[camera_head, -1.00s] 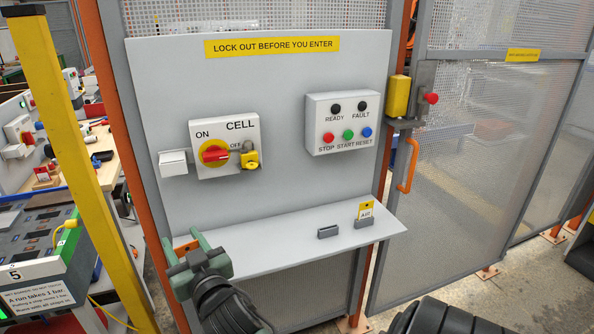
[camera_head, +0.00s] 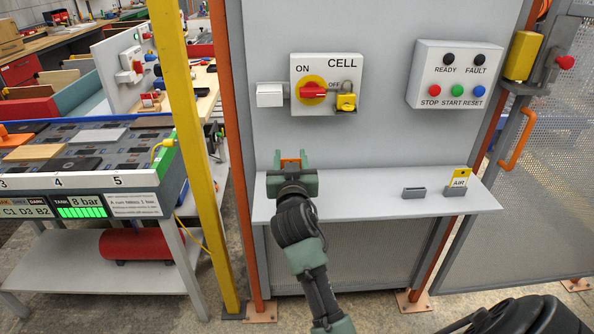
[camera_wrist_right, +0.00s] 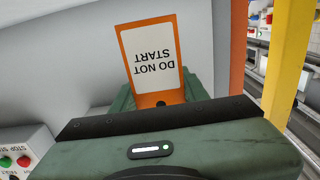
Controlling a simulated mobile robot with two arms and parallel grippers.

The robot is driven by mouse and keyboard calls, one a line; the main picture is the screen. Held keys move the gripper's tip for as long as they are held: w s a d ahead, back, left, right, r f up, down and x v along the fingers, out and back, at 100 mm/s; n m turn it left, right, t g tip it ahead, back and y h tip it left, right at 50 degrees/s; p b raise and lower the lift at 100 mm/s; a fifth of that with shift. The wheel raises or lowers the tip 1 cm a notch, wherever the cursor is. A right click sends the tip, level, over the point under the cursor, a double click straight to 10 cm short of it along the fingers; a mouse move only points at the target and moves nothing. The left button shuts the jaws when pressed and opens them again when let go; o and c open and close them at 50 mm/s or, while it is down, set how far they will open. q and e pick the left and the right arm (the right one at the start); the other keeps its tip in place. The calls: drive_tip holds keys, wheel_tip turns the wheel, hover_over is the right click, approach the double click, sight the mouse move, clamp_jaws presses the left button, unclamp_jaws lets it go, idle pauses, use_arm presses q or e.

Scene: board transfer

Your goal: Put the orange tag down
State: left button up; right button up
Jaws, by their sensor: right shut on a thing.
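My right gripper (camera_head: 291,163) is shut on the orange tag (camera_head: 290,160), at the left end of the grey shelf (camera_head: 352,190) below the panel. In the right wrist view the tag (camera_wrist_right: 153,63) has an orange border and a white face reading "DO NOT START", upside down in that picture. The green fingers show behind and beside it. Whether the tag touches the shelf cannot be told. A small grey holder (camera_head: 413,193) stands empty on the shelf's right half. Beside it, a yellow-and-white "AIR" tag (camera_head: 460,177) stands in another holder. My left gripper is not in view.
Above the shelf, the CELL switch box (camera_head: 325,84) carries a red handle and a yellow padlock (camera_head: 346,101). A button box (camera_head: 454,75) is to its right. A yellow post (camera_head: 190,150) stands left of the shelf. The shelf's middle is clear.

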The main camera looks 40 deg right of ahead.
drive_tip(key=shift+f, duration=2.25)
drive_tip(key=o, duration=0.7)
drive_tip(key=shift+f+b, duration=0.1)
drive_tip(key=shift+b, duration=0.25)
drive_tip(key=o, duration=0.4)
drive_tip(key=shift+o, duration=0.2)
